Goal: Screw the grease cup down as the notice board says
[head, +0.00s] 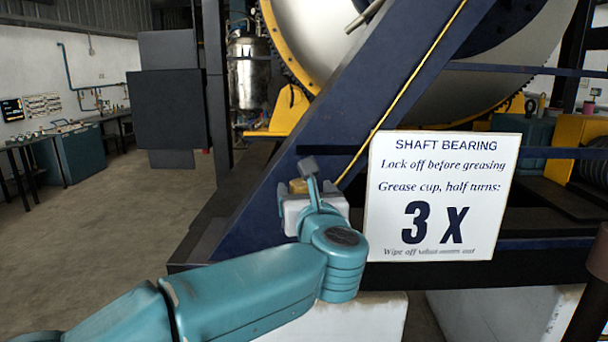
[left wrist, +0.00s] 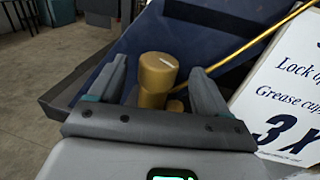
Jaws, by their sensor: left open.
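The grease cup (left wrist: 157,72) is a brass-coloured cylinder with a pale mark on its flat top. In the head view a little of the cup (head: 298,186) shows behind my left gripper (head: 300,182). In the left wrist view my left gripper (left wrist: 161,84) is open, with one finger on each side of the cup. Gaps show between the fingers and the cup. The white notice board (head: 440,195) reads "SHAFT BEARING", "Lock off before greasing", "Grease cup, half turns: 3 X"; its last line starts "Wipe off" and is partly unreadable. My right gripper is out of view.
A dark blue slanted beam (head: 370,120) rises behind the cup, with a thin yellow pipe (head: 415,80) along it. A large pale drum (head: 330,40) stands behind. A smaller brass piece (left wrist: 175,105) sits beside the cup. The floor (head: 110,230) at left is clear.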

